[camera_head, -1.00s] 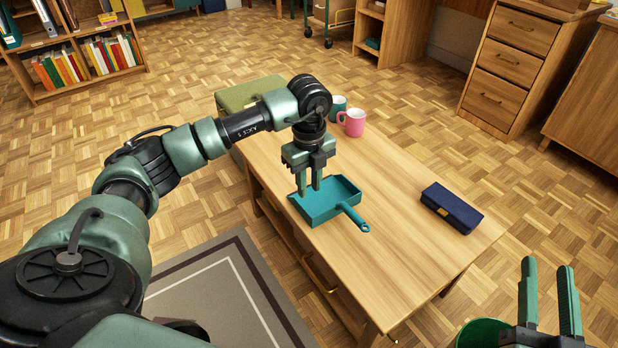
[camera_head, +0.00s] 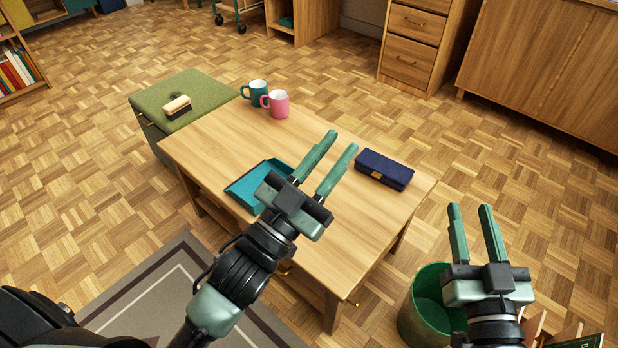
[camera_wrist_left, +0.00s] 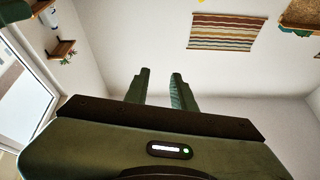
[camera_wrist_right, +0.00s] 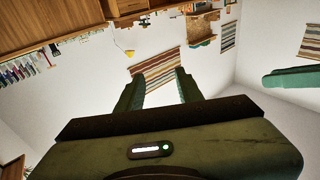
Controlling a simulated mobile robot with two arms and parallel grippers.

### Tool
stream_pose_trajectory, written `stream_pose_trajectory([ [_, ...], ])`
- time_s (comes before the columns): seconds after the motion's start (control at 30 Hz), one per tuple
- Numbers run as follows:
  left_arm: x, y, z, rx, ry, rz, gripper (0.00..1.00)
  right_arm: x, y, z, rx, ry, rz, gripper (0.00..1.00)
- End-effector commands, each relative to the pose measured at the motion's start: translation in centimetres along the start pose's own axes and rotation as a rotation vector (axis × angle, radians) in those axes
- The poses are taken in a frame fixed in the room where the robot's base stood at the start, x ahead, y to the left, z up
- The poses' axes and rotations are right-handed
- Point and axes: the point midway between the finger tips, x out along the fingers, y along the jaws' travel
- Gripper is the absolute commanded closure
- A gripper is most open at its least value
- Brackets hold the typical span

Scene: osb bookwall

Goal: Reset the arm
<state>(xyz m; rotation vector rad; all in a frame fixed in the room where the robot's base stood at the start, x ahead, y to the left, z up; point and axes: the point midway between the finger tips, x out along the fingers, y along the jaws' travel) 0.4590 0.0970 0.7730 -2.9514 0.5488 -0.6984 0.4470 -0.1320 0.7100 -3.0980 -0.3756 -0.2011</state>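My left gripper (camera_head: 328,166) is raised in front of the wooden table in the head view, fingers apart and pointing up and away, with nothing between them. It hides part of the teal dustpan (camera_head: 247,190), which lies on the table. In the left wrist view the left gripper's fingers (camera_wrist_left: 159,88) are apart, with wall and ceiling beyond. My right gripper (camera_head: 474,232) is at the lower right, fingers apart and empty, above and beside the green bin. The right wrist view also shows its fingers (camera_wrist_right: 157,90) apart.
On the table (camera_head: 330,240) stand a teal mug (camera_head: 257,92), a pink mug (camera_head: 278,104) and a dark blue case (camera_head: 384,169). A brush (camera_head: 177,107) lies on the green ottoman (camera_head: 200,92). A green bin (camera_head: 425,305) stands at the lower right.

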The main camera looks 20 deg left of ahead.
Motion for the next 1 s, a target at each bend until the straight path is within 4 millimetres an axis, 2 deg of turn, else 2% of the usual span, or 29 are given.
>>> stream_pose_trajectory([
  [0.03,-1.5,-1.1,1.5,-0.04,-0.098,-0.063,0.75,0.0,0.0,0.0,0.0,0.0,0.0,0.64],
  [0.1,-3.2,-1.9,3.3,-0.074,-0.205,-0.107,0.75,0.0,0.0,0.0,0.0,0.0,0.0,0.64],
  [0.23,-4.9,-2.2,4.8,-0.103,-0.307,-0.133,0.75,0.0,0.0,0.0,0.0,0.0,0.0,0.64],
  [0.67,-5.0,-2.1,5.1,-0.105,-0.319,-0.131,0.75,0.0,0.0,0.0,0.0,0.0,0.0,0.64],
  [0.77,-5.2,-2.1,5.4,-0.105,-0.336,-0.131,0.75,0.0,0.1,0.6,-0.002,-0.02,0.001,0.64],
  [0.87,-6.2,-2.0,7.4,-0.109,-0.429,-0.131,0.75,-0.4,0.3,2.7,-0.003,-0.113,0.007,0.64],
  [0.97,-8.9,-1.8,11.1,-0.117,-0.623,-0.132,0.75,-1.7,0.9,7.0,-0.006,-0.306,0.019,0.64],
  [1.0,-10.5,-1.7,12.8,-0.121,-0.722,-0.132,0.75,-2.8,1.1,9.2,-0.007,-0.405,0.025,0.64],
])
